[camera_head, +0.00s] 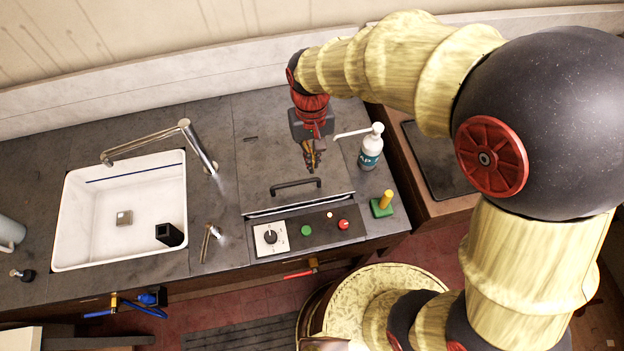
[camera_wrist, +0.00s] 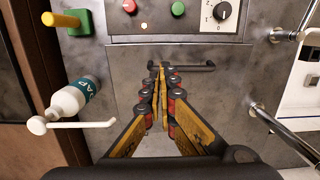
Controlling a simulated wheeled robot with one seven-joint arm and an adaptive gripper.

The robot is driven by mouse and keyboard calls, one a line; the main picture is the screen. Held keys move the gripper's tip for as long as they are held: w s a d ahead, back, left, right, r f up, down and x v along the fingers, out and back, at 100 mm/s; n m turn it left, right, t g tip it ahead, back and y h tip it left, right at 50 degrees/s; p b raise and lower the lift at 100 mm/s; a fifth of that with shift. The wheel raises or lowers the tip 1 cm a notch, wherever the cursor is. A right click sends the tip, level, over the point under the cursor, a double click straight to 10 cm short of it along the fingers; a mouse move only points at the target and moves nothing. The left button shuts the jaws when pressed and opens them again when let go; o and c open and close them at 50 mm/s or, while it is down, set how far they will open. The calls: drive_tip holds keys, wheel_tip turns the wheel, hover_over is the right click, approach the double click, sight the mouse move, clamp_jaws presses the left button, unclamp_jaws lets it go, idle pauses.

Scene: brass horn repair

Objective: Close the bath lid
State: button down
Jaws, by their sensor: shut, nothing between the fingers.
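The bath lid (camera_head: 262,158) is a dark grey panel in the counter, right of the sink. It lies flat or nearly flat; a thin pale line shows along its front edge. Its dark bar handle (camera_head: 295,184) is near that edge. In the wrist view the handle (camera_wrist: 190,67) runs across, just beyond the fingertips. My gripper (camera_head: 313,166) is shut and empty, pointing down over the lid behind the handle. In the wrist view its fingertips (camera_wrist: 160,70) meet close to the handle; whether they touch the lid I cannot tell.
A control panel (camera_head: 317,231) with a knob and buttons is in front of the lid. A white soap bottle (camera_head: 371,147) and a green block with a yellow peg (camera_head: 382,204) stand to the right. A white sink (camera_head: 120,215) with a chrome faucet (camera_head: 150,139) is left.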

sight(316, 200)
drive_tip(key=f, duration=0.4)
drive_tip(key=s+f+b, duration=0.1)
drive_tip(key=f, duration=0.4)
drive_tip(key=s+f, duration=0.1)
drive_tip(key=f, duration=0.3)
drive_tip(key=shift+s+d+f+b, duration=0.15)
drive_tip(key=shift+s+d+b, duration=0.1)
drive_tip(key=shift+d+b, duration=0.1)
drive_tip(key=shift+f, duration=0.2)
drive_tip(key=f, duration=0.2)
drive_tip(key=s+f+b, duration=0.1)
drive_tip(key=f, duration=0.1)
drive_tip(key=shift+d+f, duration=0.1)
drive_tip(key=shift+s+d+f, duration=0.1)
drive_tip(key=shift+s+f, duration=0.05)
drive_tip(key=shift+f, duration=0.05)
wheel_tip(316, 200, up, 15)
drive_tip(key=p, duration=0.3)
drive_tip(key=shift+w+f+p, duration=0.15)
drive_tip(key=shift+w+p, duration=0.05)
drive_tip(key=shift+p, duration=0.15)
